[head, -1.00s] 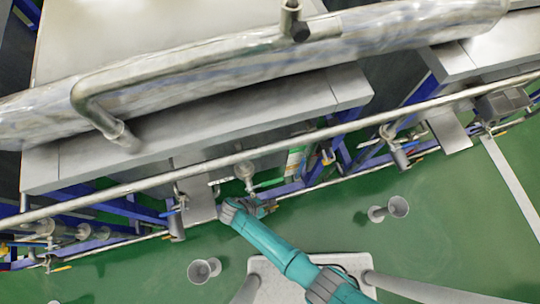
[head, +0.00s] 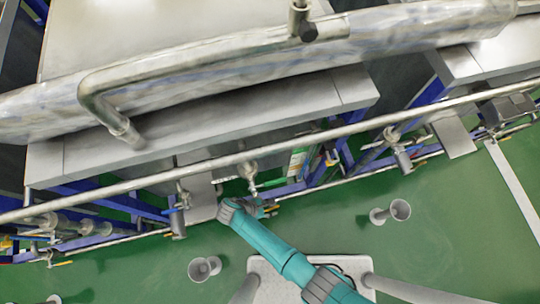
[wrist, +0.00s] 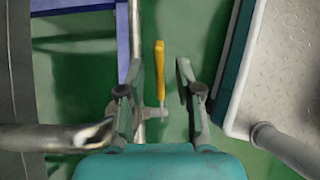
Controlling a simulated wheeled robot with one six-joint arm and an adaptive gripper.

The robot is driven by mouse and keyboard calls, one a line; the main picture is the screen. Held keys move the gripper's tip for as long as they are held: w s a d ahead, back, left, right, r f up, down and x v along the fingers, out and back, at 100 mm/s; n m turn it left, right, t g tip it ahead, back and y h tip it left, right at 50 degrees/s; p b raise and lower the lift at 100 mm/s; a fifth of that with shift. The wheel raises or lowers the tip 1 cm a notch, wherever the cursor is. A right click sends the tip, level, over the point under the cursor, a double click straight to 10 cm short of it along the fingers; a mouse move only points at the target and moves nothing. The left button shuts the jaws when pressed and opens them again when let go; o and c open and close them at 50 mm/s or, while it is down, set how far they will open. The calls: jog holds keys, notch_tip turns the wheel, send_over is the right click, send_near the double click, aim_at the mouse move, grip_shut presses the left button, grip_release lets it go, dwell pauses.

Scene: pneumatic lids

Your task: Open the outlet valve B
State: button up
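A valve with a long yellow lever handle (wrist: 160,72) shows in the wrist view, fixed by a small metal fitting (wrist: 152,113) to a thin vertical pipe. No label is readable, so I cannot tell from the picture whether it is outlet valve B. My gripper (wrist: 160,72) is open, with one finger on each side of the lever and a visible gap to both. In the head view my gripper (head: 262,209) is by the low thin pipe below the machine, and its fingertips are largely hidden.
A thick metal pipe (wrist: 60,136) lies close left of my gripper in the wrist view. Other valves with blue or yellow handles, such as a blue one (head: 172,211), line the low pipe.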

jog(key=v, duration=0.7)
jog(key=shift+a+r, duration=0.15)
jog(key=shift+r, duration=0.05)
